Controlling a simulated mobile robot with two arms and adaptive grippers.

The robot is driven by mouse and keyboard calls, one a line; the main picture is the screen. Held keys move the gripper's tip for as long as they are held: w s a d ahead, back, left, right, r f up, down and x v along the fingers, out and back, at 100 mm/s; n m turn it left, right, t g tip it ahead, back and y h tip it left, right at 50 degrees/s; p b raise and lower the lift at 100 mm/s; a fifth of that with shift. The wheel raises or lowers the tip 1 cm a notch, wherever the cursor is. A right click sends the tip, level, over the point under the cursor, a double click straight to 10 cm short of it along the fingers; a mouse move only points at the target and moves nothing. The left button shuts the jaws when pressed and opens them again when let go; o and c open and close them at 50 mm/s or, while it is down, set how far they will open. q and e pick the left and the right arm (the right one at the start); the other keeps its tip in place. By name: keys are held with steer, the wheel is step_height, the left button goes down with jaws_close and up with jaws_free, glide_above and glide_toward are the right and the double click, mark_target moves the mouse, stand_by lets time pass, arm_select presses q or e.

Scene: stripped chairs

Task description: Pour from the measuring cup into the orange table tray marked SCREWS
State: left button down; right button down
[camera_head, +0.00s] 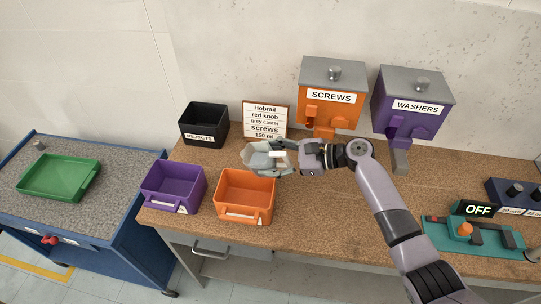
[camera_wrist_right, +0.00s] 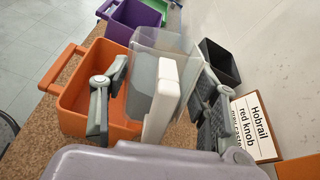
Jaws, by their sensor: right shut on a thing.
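My right gripper (camera_head: 289,157) is shut on the measuring cup (camera_head: 258,158), a clear, greyish cup held above the back edge of the orange table tray (camera_head: 232,179). In the right wrist view the cup's clear wall (camera_wrist_right: 143,62) and white handle (camera_wrist_right: 162,98) lie between the fingers of my right gripper (camera_wrist_right: 160,92). The orange tray (camera_wrist_right: 73,92) shows there behind and left of the cup. Its front label is too small to read, and I see no contents in it. The cup's contents and exact tilt cannot be told. My left gripper is not in view.
A purple tray (camera_head: 172,184) stands left of the orange one, a black REJECTS bin (camera_head: 204,121) behind. A sign (camera_head: 266,117) reads screws, 150 ml. SCREWS (camera_head: 333,80) and WASHERS (camera_head: 412,90) dispensers stand at the wall. A green tray (camera_head: 60,176) lies on the blue cart.

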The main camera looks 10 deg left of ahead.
steer(key=shift+r, duration=0.15)
stand_by(0.4)
steer(key=shift+r+n+h+p, duration=0.3)
steer(key=shift+n+h+p, duration=0.1)
steer(key=shift+p, duration=0.8)
steer(key=shift+t, duration=0.3)
steer(key=shift+r+n+h+p, duration=0.15)
steer(key=shift+n+h+p, duration=0.2)
steer(key=shift+h, duration=0.15)
steer(key=shift+a+n+t+h, duration=0.1)
steer(key=shift+n+t+h, duration=0.2)
steer(key=shift+h, duration=0.1)
